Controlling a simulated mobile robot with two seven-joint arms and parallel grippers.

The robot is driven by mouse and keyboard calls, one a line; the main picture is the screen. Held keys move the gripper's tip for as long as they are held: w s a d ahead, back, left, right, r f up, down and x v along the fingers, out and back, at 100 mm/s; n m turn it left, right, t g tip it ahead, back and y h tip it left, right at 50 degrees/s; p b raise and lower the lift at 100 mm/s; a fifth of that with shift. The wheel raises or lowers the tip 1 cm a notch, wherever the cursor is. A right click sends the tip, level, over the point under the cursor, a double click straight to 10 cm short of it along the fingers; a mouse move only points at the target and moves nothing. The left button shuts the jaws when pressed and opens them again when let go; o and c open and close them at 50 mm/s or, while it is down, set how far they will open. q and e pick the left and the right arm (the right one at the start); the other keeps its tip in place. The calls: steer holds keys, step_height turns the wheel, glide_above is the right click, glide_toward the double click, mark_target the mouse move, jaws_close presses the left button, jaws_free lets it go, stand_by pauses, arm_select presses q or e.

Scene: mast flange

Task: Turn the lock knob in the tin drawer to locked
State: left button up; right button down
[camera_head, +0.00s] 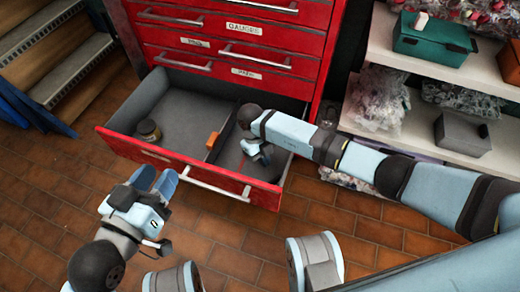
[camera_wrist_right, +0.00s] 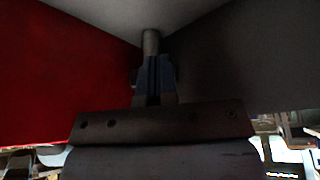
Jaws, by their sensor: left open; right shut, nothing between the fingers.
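The red drawer (camera_head: 225,188) is pulled out, with a grey inside split by a divider. My right gripper (camera_head: 264,158) is down inside its right compartment. In the right wrist view its fingers (camera_wrist_right: 152,72) are shut and empty, pointing toward a drawer corner between a red wall and a dark wall. A short pale grey cylinder (camera_wrist_right: 151,42) stands just past the fingertips; I cannot tell if it is the lock knob or whether they touch. My left gripper (camera_head: 155,182) is open and empty in front of the drawer's left front.
A round jar or tin (camera_head: 148,131) sits in the drawer's left compartment. An orange block (camera_head: 212,140) is by the divider. The red cabinet's shut drawers (camera_head: 235,48) rise above. Shelves (camera_head: 440,130) with bags and boxes stand at right, wooden steps (camera_head: 60,50) at left.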

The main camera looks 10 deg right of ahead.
arm_select(q)
steer(key=shift+w+a, duration=0.1)
steer(key=shift+w, duration=0.15)
arm_select(e)
steer(key=shift+s+d+r, duration=0.1)
steer(key=shift+s+d, duration=0.2)
steer(key=shift+s, duration=0.3)
steer(key=shift+s+d+f, duration=0.1)
steer(key=shift+s+d, duration=0.15)
steer(key=shift+s, duration=0.4)
steer(key=shift+s+d+r, duration=0.1)
steer(key=shift+s+d, duration=0.2)
steer(key=shift+s, duration=0.3)
arm_select(q)
steer(key=r+p, duration=0.1)
steer(key=r+t+p, duration=0.1)
steer(key=r, duration=0.1)
steer(key=r+t+p, duration=0.1)
steer(key=shift+s+r+n+p, duration=0.25)
steer(key=shift+r+n+p, duration=0.05)
steer(key=shift+r+p, duration=0.1)
arm_select(e)
steer(key=m, duration=0.1)
steer(key=s+d+m+y, duration=0.1)
steer(key=m, duration=0.1)
